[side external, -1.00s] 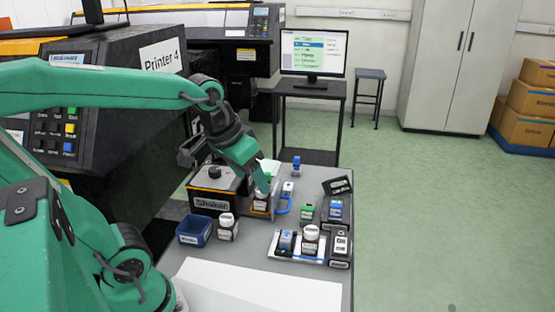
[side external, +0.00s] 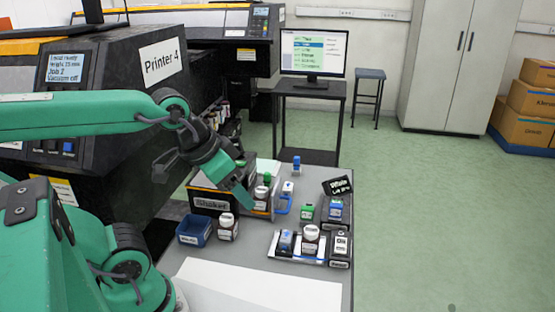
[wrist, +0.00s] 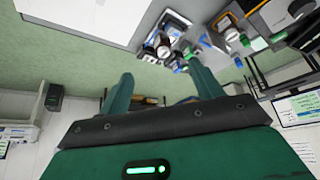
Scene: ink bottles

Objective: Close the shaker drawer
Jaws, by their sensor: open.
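The shaker (side external: 210,203) is a dark box with a yellow-orange stripe and a label, at the back left of the grey table in the side view. My gripper (side external: 248,206) hangs over the shaker front and the near side of the drawer, and hides part of both. In the wrist view my gripper (wrist: 163,85) has its two fingers apart with nothing between them. I cannot tell whether it touches the drawer.
A blue bin (side external: 194,231) and a brown bottle (side external: 227,228) stand in front of the shaker. A white tray (side external: 280,256) with several bottles is at the right front. Green and blue bottles (side external: 308,211) stand right of the handle. White sheets (side external: 250,285) cover the front.

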